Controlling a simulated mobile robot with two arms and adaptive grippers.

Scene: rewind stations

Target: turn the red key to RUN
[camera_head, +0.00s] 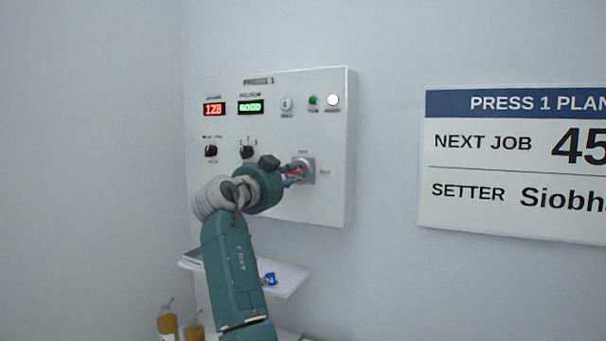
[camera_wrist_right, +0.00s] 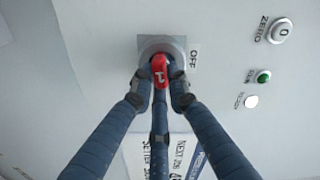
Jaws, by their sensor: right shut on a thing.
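The red key (camera_wrist_right: 160,74) sits in a round lock on a grey square plate (camera_wrist_right: 181,46) on the control panel. My right gripper (camera_wrist_right: 161,92) is shut on the key, its blue fingers around the key's head. In the head view the right gripper (camera_head: 288,174) reaches the lock plate (camera_head: 306,166) at the panel's lower right, and only a bit of red shows between the fingers. The plate is labelled OFF above and RUN to its right. The key's exact angle is hard to tell. My left gripper is not in view.
A shelf (camera_head: 288,284) with a blue item (camera_head: 269,279) and bottles (camera_head: 168,322) stand below.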

